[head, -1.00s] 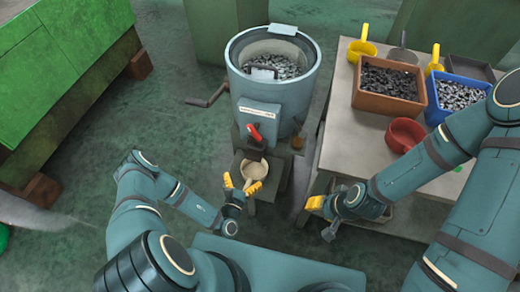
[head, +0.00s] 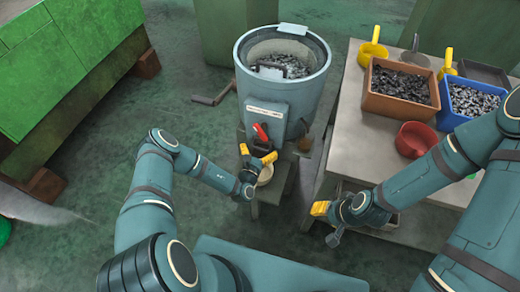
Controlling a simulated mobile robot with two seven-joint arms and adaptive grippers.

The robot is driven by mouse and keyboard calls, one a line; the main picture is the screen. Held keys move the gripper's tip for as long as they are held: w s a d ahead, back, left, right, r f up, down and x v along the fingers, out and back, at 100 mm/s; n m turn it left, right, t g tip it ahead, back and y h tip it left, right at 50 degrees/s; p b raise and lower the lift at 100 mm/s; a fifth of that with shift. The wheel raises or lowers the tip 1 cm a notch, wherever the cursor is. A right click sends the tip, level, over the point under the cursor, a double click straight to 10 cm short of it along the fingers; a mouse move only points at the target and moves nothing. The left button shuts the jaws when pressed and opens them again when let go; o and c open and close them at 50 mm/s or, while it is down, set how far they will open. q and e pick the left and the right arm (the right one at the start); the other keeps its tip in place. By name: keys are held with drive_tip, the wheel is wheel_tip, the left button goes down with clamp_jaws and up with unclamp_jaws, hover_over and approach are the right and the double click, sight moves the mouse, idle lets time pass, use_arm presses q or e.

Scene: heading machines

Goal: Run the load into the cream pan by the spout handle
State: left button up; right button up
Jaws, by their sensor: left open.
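The grey-blue drum machine (head: 281,100) stands in the middle, with a load of grey metal pieces (head: 292,66) inside. Its red spout handle (head: 261,133) is on the front, low down. The cream pan (head: 265,175) sits on a small stand under the spout, partly hidden by my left gripper. My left gripper (head: 257,155) is open, with yellow fingertips just below the red handle and above the pan. Whether it touches the handle is not clear. My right gripper (head: 321,209) is beside the table's near left corner, away from the machine; its jaw opening cannot be made out.
A table (head: 350,135) at right holds a brown bin (head: 374,102) of dark pieces, a blue bin (head: 450,119), a red bowl (head: 413,140) and yellow scoops (head: 373,49). A crank (head: 213,95) juts left from the drum. A green cabinet (head: 70,70) stands at left.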

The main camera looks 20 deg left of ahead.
use_arm(q)
drive_tip(key=c, duration=1.2)
drive_tip(key=shift+s+r+p, duration=0.1)
drive_tip(key=shift+s+p, duration=1)
drive_tip(key=shift+s, duration=0.5)
drive_tip(key=shift+c, duration=0.7)
drive_tip(key=shift+s+a, duration=0.1)
drive_tip(key=shift+s, duration=0.15)
drive_tip(key=shift+c, duration=1)
drive_tip(key=o, duration=1.5)
drive_tip(key=shift+o, duration=0.2)
drive_tip(key=s, duration=1.2)
drive_tip(key=shift+a, duration=0.2)
